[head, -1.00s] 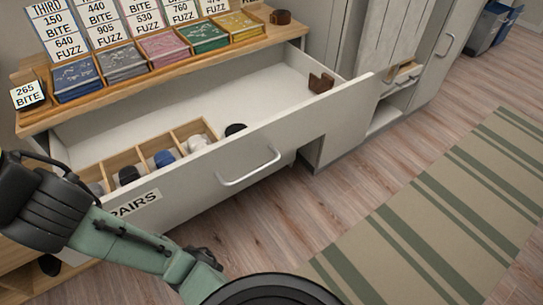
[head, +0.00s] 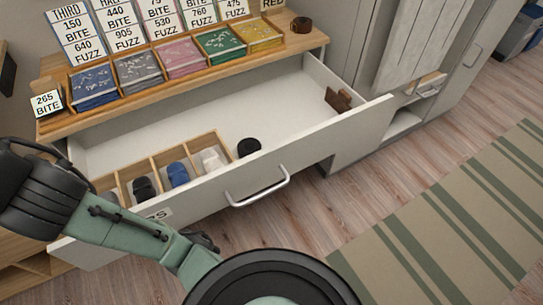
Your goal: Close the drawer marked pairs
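The drawer marked pairs (head: 300,149) stands pulled out in the head view, its pale front facing me with a silver bar handle (head: 258,190). Its label (head: 160,214) is mostly hidden behind my arm; only its last letters show. Inside, a wooden divider (head: 190,150) holds rolled socks, dark, blue and white. A black roll (head: 248,147) lies just outside the divider, and a brown item (head: 339,100) lies at the right end. My arm crosses the lower left, in front of the drawer. My gripper's fingertips cannot be made out.
Above the drawer, a wooden top (head: 180,84) holds trays of coloured packets and number cards. A small 265 BITE card (head: 47,102) stands at its left end. A striped rug (head: 450,225) lies on the wooden floor (head: 300,225) at right. A cabinet stands behind right.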

